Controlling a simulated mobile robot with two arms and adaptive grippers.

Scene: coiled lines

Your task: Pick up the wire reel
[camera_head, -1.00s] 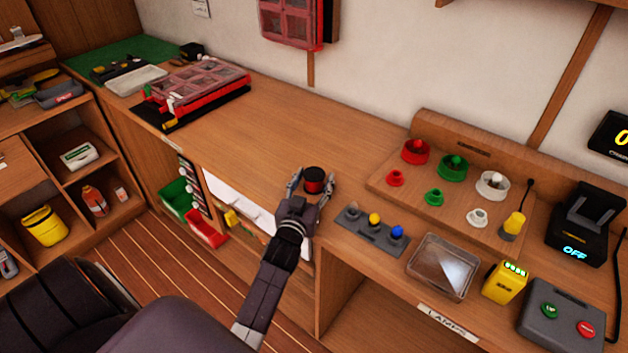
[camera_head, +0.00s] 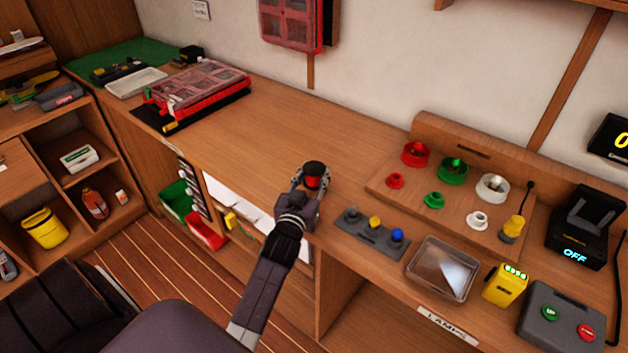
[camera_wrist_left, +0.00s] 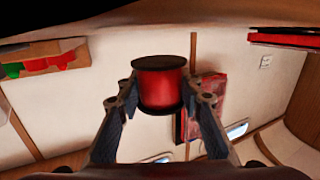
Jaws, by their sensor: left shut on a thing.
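The wire reel (camera_head: 313,179) is a small red spool with black end discs. It stands over the middle of the wooden workbench, near its front. My left gripper (camera_head: 312,184) is shut on the reel, with one finger on each side of it. In the left wrist view, the reel (camera_wrist_left: 161,87) sits upright between the two fingertips (camera_wrist_left: 163,95). Whether its lower disc is clear of the bench top is hard to tell. My right gripper is not in view.
Right of the reel are a grey block with coloured knobs (camera_head: 372,236), a clear tray (camera_head: 442,268) and a wooden board (camera_head: 385,183) with red, green and white spools. A red organizer case (camera_head: 200,88) lies at the left. The bench (camera_head: 290,125) behind the reel is clear.

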